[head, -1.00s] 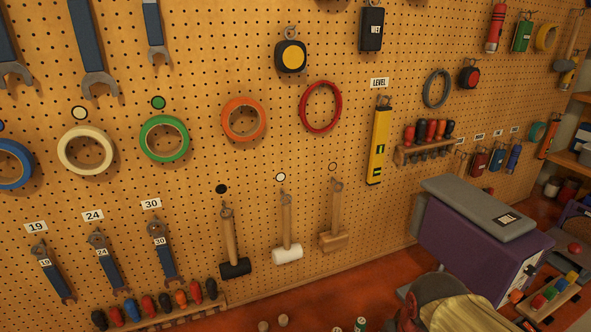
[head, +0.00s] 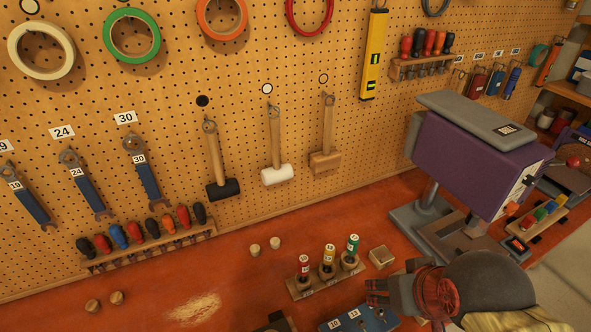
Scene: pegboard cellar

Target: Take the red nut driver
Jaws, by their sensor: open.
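A wooden block (head: 322,281) on the red bench holds three upright, labelled handles. The red-topped one (head: 304,266) is at its left end, beside a yellow one (head: 328,257) and a green one (head: 352,246). The red one looks like the red nut driver, but its lower part is hidden in the block. My gripper (head: 374,291) is open and empty, just right of the block and apart from the red handle. Part of it is small and hard to make out.
Wall racks hold other coloured handles, at left (head: 150,243) and upper right (head: 425,66). A purple machine (head: 470,155) stands right. A small box (head: 381,257) and a blue numbered tray (head: 360,322) lie near my gripper. Wooden knobs (head: 264,246) lie left; the bench's middle is mostly clear.

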